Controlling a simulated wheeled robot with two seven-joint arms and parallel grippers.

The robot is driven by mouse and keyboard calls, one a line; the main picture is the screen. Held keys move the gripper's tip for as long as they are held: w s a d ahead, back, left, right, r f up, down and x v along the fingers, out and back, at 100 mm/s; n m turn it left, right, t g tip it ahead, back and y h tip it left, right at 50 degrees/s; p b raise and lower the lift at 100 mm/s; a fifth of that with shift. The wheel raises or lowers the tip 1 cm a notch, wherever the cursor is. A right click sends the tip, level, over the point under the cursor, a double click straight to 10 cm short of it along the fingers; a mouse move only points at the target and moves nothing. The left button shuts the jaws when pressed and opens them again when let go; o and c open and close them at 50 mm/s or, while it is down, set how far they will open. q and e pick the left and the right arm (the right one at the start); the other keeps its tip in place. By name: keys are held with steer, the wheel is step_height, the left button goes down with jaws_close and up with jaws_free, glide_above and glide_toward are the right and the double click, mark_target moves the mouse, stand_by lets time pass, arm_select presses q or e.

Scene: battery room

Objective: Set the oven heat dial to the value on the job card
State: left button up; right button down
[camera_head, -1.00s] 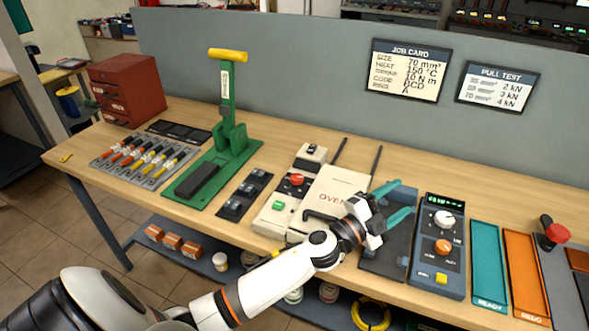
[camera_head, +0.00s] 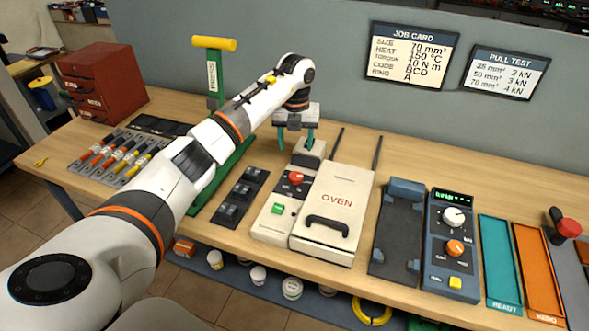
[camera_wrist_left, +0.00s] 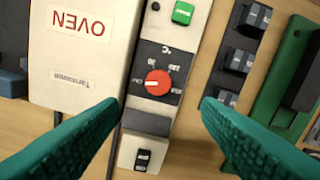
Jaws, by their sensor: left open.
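The oven (camera_head: 335,205) is a cream box with a dark handle on the bench. Its control strip on the left carries the red heat dial (camera_head: 295,178) and a green button (camera_head: 278,209). The job card (camera_head: 413,54) on the back panel reads heat 150 °C. My left gripper (camera_head: 296,148) points down above the far end of the strip, behind the dial. Its teal fingers are open and empty, apart from the dial. My right gripper is not in view.
The green press (camera_head: 217,75) stands left of the oven, partly behind my arm. Dark blocks (camera_head: 241,195) lie between them. A dark fixture (camera_head: 397,240) and a blue control box (camera_head: 452,245) stand right of the oven. A switch block (camera_head: 308,150) is under my gripper.

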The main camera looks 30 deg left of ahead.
mark_target(296, 175)
arm_select(q)
step_height(296, 175, down, 11)
steer(key=shift+d+p, duration=0.15)
steer(key=shift+p, duration=0.75)
steer(key=shift+c, duration=0.5)
steer(key=c, duration=0.9)
